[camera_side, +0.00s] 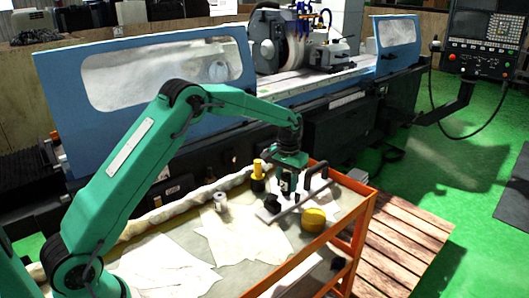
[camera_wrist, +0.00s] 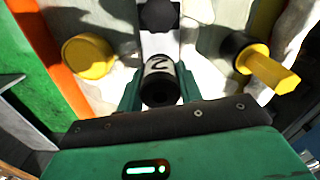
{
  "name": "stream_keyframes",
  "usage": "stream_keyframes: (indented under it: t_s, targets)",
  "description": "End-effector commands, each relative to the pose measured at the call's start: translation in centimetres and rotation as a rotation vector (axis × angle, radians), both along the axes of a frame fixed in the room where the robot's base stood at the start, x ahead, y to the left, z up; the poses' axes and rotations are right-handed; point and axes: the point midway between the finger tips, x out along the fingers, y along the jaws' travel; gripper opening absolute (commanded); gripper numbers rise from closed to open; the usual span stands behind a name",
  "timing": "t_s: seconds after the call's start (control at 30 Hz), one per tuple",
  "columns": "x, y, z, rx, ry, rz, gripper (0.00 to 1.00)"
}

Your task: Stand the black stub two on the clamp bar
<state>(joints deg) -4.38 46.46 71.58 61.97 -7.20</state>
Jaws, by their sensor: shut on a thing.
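My gripper (camera_wrist: 160,88) is shut on the black stub two (camera_wrist: 161,88), a dark cylinder with a white band marked "2". In the side view my gripper (camera_side: 288,180) points down over the trolley top, with the stub between its fingers, partly hidden. The clamp bar (camera_side: 311,192) is a long grey strip lying slantwise below it. In the wrist view a pale strip, apparently the bar (camera_wrist: 160,43), runs beyond the stub. I cannot tell whether the stub touches the bar.
Another black round piece (camera_wrist: 158,14) is at the strip's far part. A yellow round piece (camera_side: 314,219) lies near the orange trolley edge (camera_side: 350,222). A yellow-and-black piece (camera_side: 258,177) stands behind to the left. A small silver cylinder (camera_side: 220,201) and papers (camera_side: 237,237) lie left.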

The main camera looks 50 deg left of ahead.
Motion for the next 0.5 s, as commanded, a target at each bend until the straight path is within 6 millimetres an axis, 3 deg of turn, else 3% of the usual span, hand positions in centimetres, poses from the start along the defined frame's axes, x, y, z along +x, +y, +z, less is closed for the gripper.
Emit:
stream_keyframes:
  t_s: [0.27,0.5]
  targets:
    - [0.1,0.1,-0.2,0.000,-0.002,-0.001,0.00]
    - [0.1,0.1,-2.5,0.000,-0.001,0.000,0.00]
